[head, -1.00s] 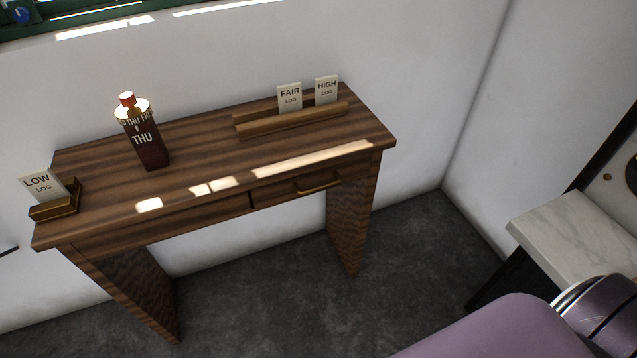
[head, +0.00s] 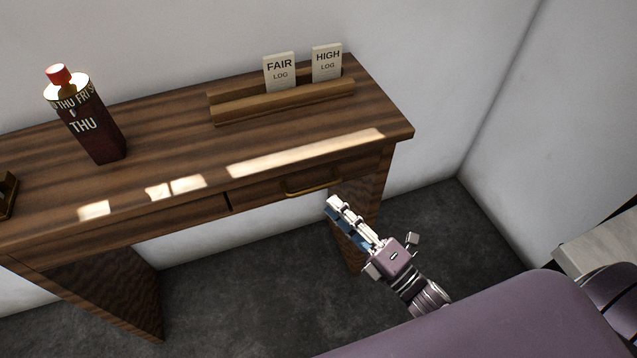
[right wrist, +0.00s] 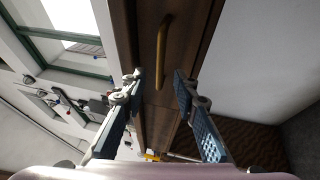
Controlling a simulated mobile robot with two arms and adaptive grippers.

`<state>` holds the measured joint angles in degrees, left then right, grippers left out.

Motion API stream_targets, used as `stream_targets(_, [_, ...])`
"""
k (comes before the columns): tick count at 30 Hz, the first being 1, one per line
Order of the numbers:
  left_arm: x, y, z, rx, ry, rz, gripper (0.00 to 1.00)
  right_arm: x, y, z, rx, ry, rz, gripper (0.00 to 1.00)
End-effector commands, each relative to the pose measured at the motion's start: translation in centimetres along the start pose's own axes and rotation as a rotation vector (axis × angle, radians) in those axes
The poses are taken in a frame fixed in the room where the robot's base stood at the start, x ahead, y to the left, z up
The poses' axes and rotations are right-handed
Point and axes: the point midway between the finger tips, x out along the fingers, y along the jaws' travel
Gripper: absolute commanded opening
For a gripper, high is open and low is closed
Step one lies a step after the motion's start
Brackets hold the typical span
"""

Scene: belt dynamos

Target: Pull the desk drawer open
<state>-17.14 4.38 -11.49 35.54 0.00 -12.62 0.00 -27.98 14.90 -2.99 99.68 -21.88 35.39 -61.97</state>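The wooden desk (head: 170,150) stands against the white wall, with a drawer (head: 262,193) at the right of its front. The drawer looks closed. Its brass bar handle (head: 312,187) is bare. My right gripper (head: 334,206) is just in front of and below the handle, apart from it in the head view. In the right wrist view, the gripper (right wrist: 159,88) is open and empty, and the handle (right wrist: 162,52) lies ahead, lined up between the two fingers. My left gripper is not in view.
A dark red bottle (head: 95,135) stands on the desktop. A wooden rack (head: 280,103) holds the FAIR card (head: 280,72) and the HIGH card (head: 327,62). A pale counter (head: 598,245) is at the right. The floor before the drawer is clear.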

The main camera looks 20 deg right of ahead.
Motion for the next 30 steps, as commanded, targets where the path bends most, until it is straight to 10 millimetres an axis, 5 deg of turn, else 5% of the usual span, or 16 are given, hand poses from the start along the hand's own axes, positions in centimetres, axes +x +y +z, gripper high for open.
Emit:
stream_targets(15, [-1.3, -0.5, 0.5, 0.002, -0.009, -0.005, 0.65, 6.9, 0.0, 0.1, 0.005, -0.003, -0.001, 0.27])
stream_targets(26, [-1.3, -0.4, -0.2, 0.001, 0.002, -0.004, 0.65, 7.3, -0.1, 0.1, 0.006, -0.002, -0.003, 0.27])
stream_targets(30, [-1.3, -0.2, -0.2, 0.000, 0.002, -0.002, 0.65, 7.3, -0.1, 0.1, 0.006, -0.002, -0.003, 0.13])
